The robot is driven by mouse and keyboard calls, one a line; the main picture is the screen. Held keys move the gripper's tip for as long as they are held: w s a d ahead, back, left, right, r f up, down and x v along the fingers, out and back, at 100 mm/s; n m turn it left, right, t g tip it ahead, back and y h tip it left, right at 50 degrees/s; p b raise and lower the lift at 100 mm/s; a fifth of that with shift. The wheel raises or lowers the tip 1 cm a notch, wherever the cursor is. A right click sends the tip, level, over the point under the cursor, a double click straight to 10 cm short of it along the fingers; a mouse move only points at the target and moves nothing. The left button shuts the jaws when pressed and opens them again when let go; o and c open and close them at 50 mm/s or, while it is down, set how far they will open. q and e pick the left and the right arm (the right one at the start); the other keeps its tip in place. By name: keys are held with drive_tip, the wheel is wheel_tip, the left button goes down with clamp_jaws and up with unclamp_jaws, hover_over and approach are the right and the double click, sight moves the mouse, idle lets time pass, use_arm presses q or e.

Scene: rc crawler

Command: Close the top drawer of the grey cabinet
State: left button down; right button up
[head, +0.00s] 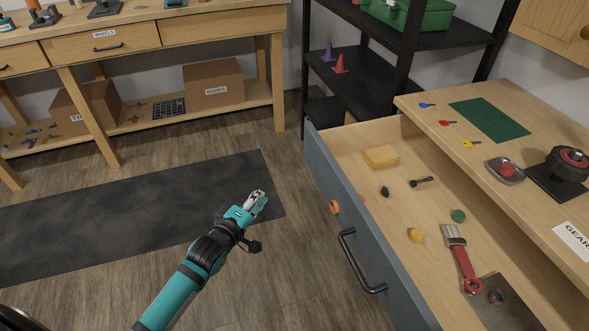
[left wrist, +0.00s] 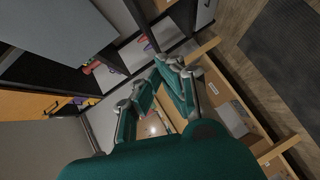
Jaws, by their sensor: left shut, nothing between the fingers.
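The top drawer (head: 383,241) of the grey cabinet is pulled far out, its grey front facing left with a black bar handle (head: 357,262). Its wooden inside shows a yellow block, a brush with a red handle and several small parts. The cabinet's wooden top (head: 546,178) is at the right. My left gripper (head: 257,199) is shut and empty, left of the drawer front and apart from it, over the floor. Its fingers also show in the left wrist view (left wrist: 172,66). My right gripper is not in view.
A black shelf rack (head: 360,75) with purple and red cones stands behind the drawer. A wooden workbench (head: 170,33) with boxes on its lower shelf stands at the back left. A dark mat (head: 130,215) lies on the floor. Floor between mat and drawer is clear.

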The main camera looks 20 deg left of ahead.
use_arm(q)
wheel_tip(320, 180, up, 8)
drive_tip(key=d+r+n+t+h+b, duration=0.1)
drive_tip(key=d+n+t+b, duration=0.1)
drive_tip(key=w+d, duration=0.2)
drive_tip(key=w, duration=0.4)
drive_tip(key=w+d+b, duration=0.1)
drive_tip(key=w+d, duration=0.1)
drive_tip(key=w, duration=0.4)
drive_tip(key=shift+w+d+b, duration=0.25)
drive_tip(key=shift+b, duration=0.05)
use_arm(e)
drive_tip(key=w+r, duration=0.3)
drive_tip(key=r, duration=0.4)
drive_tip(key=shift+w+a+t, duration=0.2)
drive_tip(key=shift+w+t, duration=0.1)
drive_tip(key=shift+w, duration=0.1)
use_arm(q)
drive_tip(key=shift+f, duration=0.1)
